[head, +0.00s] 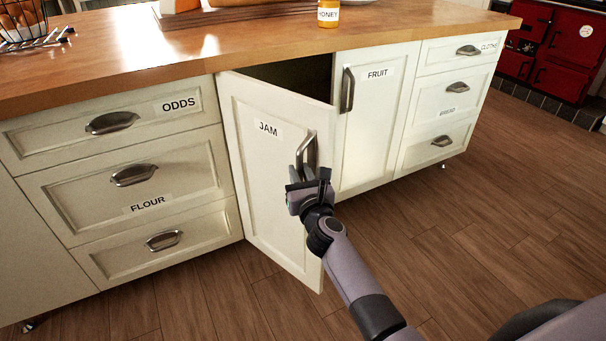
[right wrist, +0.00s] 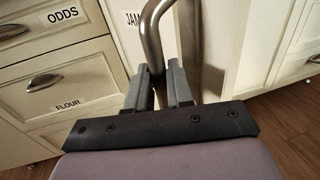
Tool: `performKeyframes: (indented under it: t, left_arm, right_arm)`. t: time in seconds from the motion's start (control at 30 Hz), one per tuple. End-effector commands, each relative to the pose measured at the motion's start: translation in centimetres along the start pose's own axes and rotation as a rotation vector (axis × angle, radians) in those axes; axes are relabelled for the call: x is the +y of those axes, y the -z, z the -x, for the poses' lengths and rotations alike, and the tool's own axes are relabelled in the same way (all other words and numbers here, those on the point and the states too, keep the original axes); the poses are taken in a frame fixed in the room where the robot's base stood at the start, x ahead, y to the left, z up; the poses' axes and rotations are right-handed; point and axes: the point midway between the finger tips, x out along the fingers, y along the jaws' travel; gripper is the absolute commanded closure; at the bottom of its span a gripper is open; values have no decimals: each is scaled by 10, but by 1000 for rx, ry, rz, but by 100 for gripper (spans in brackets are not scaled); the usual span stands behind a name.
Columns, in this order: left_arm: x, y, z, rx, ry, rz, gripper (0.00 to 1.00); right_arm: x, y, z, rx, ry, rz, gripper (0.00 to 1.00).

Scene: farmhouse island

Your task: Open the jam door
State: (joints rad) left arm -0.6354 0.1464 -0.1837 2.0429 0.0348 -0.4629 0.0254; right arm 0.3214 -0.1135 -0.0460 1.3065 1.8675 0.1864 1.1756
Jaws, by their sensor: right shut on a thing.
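The jam door (head: 264,170) is a cream cabinet door labelled JAM, hinged on its left side and standing partly open. A dark gap shows above it, between the door and the worktop. My right gripper (head: 310,178) is shut on the lower part of the metal jam door handle (head: 311,150). In the right wrist view, the fingers (right wrist: 160,85) are at the curved handle (right wrist: 153,35), and part of the JAM label shows to the left. The inside of the cabinet is mostly hidden by the door. My left gripper is not in view.
The fruit door (head: 367,120) beside it is closed. Drawers labelled ODDS and FLOUR (head: 136,183) are shut on the left, and more shut drawers (head: 447,100) stand on the right. A honey jar (head: 328,14) stands on the wooden worktop (head: 120,55). The wooden floor (head: 480,230) in front is clear.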

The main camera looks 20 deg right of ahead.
Motion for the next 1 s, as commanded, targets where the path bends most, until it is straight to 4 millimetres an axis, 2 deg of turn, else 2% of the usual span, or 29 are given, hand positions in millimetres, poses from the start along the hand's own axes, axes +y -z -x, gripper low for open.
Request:
performKeyframes:
  t: [0.03,0.4,0.43,0.47,0.5,1.0]
  left_arm:
    - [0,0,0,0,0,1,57]
    - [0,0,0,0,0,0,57]
    - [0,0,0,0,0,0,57]
    - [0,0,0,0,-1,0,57]
    - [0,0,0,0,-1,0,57]
    - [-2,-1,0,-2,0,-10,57]
  right_arm:
    - [13,-6,-2,-12,-29,-5,100]
    - [13,-6,-2,-12,-29,-6,100]
    - [13,-5,-2,-11,-29,-6,72]
    - [13,-5,-2,-11,-29,-6,63]
    - [13,-5,-2,-12,-29,-5,60]
    - [7,-4,-1,-9,-17,-1,60]
